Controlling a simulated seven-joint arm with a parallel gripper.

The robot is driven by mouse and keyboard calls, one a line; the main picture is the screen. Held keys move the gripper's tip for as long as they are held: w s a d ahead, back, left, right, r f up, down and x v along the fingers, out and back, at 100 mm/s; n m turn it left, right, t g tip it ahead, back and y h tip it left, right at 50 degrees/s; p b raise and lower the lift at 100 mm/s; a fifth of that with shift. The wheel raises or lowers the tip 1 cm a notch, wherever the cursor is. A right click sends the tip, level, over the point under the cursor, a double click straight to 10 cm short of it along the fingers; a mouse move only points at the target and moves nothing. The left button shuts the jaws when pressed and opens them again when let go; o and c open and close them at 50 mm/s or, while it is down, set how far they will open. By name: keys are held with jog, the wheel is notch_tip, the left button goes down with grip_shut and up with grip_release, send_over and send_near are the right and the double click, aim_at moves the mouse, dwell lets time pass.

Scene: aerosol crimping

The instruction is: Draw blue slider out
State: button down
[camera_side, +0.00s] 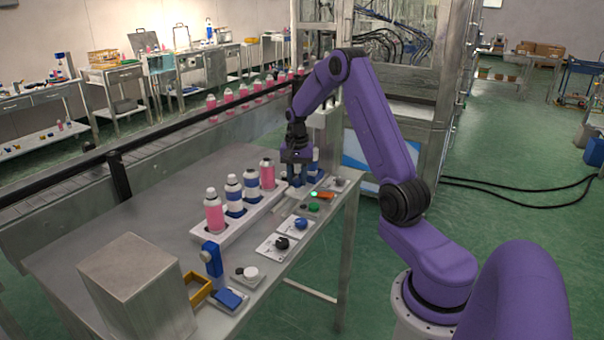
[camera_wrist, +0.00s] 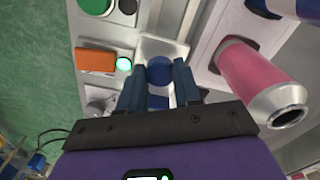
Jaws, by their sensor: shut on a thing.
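The blue slider (camera_wrist: 159,71) shows in the wrist view as a round blue piece in a pale, shallow holder (camera_wrist: 165,46). My gripper (camera_wrist: 157,78) has a dark blue finger on each side of it and is shut on it. In the side view my gripper (camera_side: 297,170) points down at the far end of the table, just right of the bottle rack. There the slider is mostly hidden by the fingers and cannot be made out clearly.
A white rack (camera_side: 240,222) with pink and blue-banded cans stands left of my gripper; one pink can (camera_wrist: 255,75) is close by in the wrist view. A lit green lamp (camera_wrist: 124,64) and orange block (camera_wrist: 95,61) lie on the other side. A metal box (camera_side: 135,290) stands nearer.

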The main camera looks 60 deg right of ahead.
jog(key=a, duration=0.9)
jog(key=c, duration=0.8)
grip_release()
jog(key=shift+d, duration=0.1)
jog(key=shift+r, duration=0.3)
notch_tip(320, 180, up, 17)
jog(key=shift+f, duration=0.1)
